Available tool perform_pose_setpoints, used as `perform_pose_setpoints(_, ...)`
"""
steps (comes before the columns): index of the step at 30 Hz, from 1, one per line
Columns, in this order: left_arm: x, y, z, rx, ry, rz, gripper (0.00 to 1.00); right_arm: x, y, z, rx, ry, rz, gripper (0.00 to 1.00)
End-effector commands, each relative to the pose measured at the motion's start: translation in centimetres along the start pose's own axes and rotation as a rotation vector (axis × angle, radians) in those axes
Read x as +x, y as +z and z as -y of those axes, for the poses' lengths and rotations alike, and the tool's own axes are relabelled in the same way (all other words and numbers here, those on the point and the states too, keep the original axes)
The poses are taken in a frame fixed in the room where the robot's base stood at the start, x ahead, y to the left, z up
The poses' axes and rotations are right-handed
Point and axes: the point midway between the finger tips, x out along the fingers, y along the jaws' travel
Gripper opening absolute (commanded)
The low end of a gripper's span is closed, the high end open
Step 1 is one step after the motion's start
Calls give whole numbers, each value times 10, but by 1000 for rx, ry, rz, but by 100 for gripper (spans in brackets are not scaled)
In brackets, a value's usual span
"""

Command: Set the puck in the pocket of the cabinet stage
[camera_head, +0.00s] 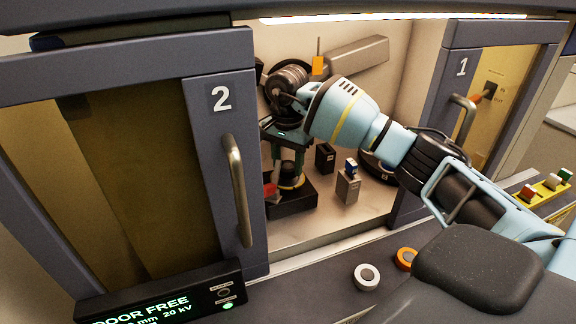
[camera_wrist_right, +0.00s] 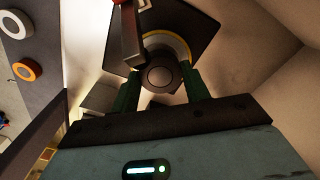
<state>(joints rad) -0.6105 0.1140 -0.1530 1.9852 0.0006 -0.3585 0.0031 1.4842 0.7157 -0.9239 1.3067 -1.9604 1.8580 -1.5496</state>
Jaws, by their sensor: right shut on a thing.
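My right gripper (camera_head: 288,158) reaches through the open doorway into the cabinet, fingers pointing down. Its green fingers also show in the right wrist view (camera_wrist_right: 161,92), shut on the round dark grey top of the puck (camera_wrist_right: 160,75). A yellow and pale ring shows around and behind the puck. The black cabinet stage (camera_head: 298,204) is directly below the fingers; its square plate shows behind the puck in the wrist view (camera_wrist_right: 205,33). The pocket is hidden, so I cannot tell whether the puck is seated or just above it. My left gripper is not in view.
A red-ended lever (camera_head: 270,190) stands close beside the fingers. A grey block with a blue top (camera_head: 347,187) and a black block (camera_head: 325,157) stand to the right. Door 2 (camera_head: 222,140) borders the opening. White-ringed (camera_head: 367,277) and orange-ringed (camera_head: 405,258) discs sit on the front ledge.

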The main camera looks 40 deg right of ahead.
Motion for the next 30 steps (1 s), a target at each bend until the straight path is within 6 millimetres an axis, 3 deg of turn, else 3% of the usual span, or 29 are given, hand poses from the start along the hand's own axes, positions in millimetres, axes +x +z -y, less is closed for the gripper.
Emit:
perform_pose_setpoints(3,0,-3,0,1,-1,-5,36,13,0,0,0,-1,0,20)
perform_pose_setpoints(28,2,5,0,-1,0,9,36,32,1,-1,0,8,2,20)
perform_pose_setpoints(29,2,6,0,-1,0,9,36,33,1,-1,0,9,2,50)
perform_pose_setpoints(30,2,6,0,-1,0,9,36,34,1,-1,0,11,3,55)
